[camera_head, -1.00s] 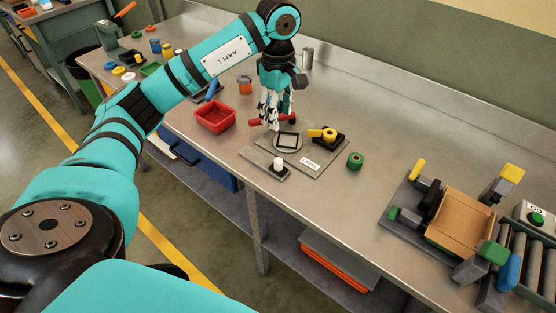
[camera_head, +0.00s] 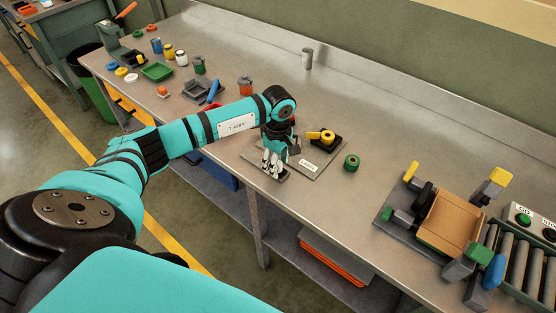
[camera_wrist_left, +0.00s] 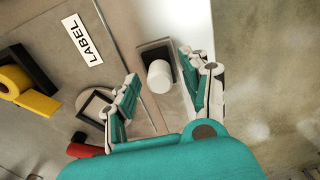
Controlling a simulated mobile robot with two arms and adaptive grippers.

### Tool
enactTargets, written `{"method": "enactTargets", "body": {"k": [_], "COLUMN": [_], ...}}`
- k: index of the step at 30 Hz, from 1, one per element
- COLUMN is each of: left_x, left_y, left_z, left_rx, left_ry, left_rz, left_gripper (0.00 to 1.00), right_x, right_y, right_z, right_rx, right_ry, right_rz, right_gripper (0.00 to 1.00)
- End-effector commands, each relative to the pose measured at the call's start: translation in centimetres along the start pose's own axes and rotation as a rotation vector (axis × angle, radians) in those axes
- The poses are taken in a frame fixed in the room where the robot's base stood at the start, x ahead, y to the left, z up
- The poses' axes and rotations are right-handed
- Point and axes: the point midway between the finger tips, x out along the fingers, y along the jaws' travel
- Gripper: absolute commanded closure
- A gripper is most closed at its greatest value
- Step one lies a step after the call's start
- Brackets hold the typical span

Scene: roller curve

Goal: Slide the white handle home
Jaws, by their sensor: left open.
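The white handle (camera_wrist_left: 159,78) is a short white cylinder on a dark slider block (camera_wrist_left: 155,48), seen in the left wrist view. In the head view my left gripper hides it. My left gripper (camera_head: 272,172) is low over the front of the grey labelled plate (camera_head: 318,166). In the left wrist view the open fingers (camera_wrist_left: 162,76) stand on either side of the white handle, with gaps visible. I cannot tell whether the fingertips touch it. My right gripper is not in view.
A black square frame (camera_wrist_left: 97,107) lies near the left finger. The table's front edge is close.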

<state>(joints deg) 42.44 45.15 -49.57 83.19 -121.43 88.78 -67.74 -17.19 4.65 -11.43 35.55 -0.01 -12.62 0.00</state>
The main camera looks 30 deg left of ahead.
Motion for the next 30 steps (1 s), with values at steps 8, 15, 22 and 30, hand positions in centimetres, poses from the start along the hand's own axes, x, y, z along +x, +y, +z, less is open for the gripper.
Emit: {"method": "enactTargets", "body": {"k": [8,15,22,30], "left_x": [0.4,0.37,0.34,0.36], "left_y": [0.04,0.04,0.04,0.06], "left_z": [0.03,0.03,0.03,-0.07], "left_rx": [0.001,0.001,0.001,0.0], "left_ry": [0.0,0.0,0.0,0.0], "left_rz": [0.002,0.002,0.002,0.002], "left_gripper": [0.53,0.77,1.0,1.0], "right_x": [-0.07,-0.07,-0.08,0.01], "right_y": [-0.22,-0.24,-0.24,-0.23], "right_z": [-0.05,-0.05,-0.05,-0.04], "right_rx": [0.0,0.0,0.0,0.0], "right_ry": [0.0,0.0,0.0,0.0], "right_rz": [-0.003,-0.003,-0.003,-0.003], "right_gripper": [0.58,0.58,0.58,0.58]}}
